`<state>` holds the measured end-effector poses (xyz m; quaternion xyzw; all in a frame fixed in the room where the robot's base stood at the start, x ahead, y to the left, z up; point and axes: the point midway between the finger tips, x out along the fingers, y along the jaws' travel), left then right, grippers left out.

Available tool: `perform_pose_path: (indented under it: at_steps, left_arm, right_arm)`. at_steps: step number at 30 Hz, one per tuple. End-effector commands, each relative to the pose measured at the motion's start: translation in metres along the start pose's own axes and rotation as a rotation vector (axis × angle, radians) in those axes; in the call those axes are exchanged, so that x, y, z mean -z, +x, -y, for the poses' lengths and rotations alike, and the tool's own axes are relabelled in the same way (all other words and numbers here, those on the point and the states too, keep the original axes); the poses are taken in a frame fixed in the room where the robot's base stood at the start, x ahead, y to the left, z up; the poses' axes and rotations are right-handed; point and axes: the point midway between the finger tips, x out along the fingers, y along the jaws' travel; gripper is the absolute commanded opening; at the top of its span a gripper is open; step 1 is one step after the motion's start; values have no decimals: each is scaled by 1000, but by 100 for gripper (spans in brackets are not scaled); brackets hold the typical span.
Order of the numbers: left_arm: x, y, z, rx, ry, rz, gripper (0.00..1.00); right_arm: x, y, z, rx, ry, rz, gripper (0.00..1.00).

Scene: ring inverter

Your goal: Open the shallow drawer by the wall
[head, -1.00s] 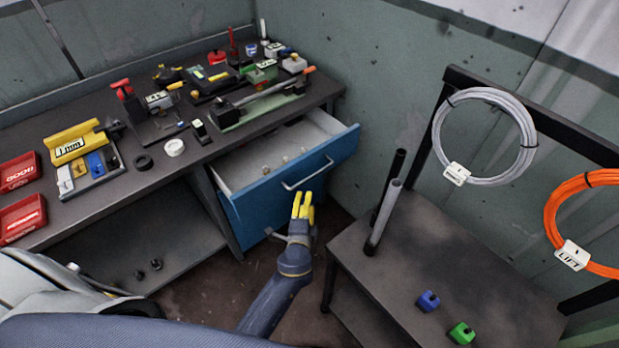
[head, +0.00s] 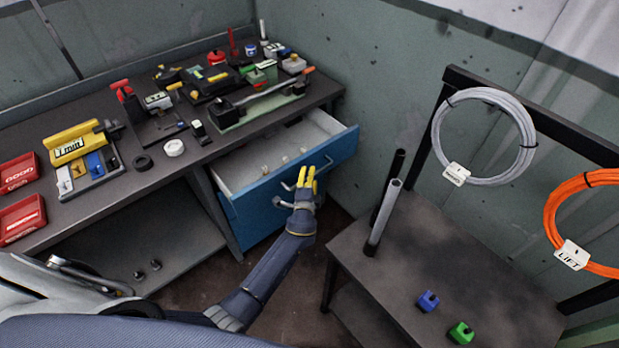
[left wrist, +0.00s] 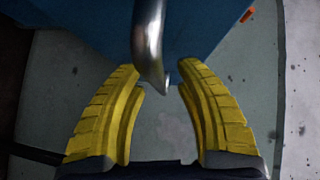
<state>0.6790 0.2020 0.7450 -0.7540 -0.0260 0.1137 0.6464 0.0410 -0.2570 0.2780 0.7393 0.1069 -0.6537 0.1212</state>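The blue-fronted drawer (head: 262,218) by the wall stands pulled out from under the workbench, its pale interior and a few small items showing. Its metal handle (head: 287,186) is partly hidden behind my yellow fingers. My left gripper (head: 306,180) is in front of the drawer front, fingers pointing up towards the handle. In the left wrist view the curved metal handle (left wrist: 150,45) comes down between the two yellow fingertips (left wrist: 160,78). There are gaps beside it, and the fingers look open. I cannot tell whether either finger touches it. My right gripper is not in view.
The workbench top (head: 118,208) carries tools and red bins (head: 20,219). To the right stands a dark low table (head: 400,262) with upright tubes and a blue and a green block. Cable coils (head: 527,130) hang on its frame. Floor shows between bench and table.

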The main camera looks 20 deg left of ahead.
Motion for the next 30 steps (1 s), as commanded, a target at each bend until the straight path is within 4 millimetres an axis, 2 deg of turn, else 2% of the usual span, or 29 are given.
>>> perform_pose_path:
  at_steps: [9, 18, 30]
  left_arm:
    - [0, 0, 0, 0, 1, 0, 35]
    - [0, 0, 0, 0, 1, 0, 0]
    - [0, 0, 0, 0, 1, 0, 0]
  right_arm:
    - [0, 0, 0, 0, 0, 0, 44]
    - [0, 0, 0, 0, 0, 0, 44]
    - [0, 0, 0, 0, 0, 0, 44]
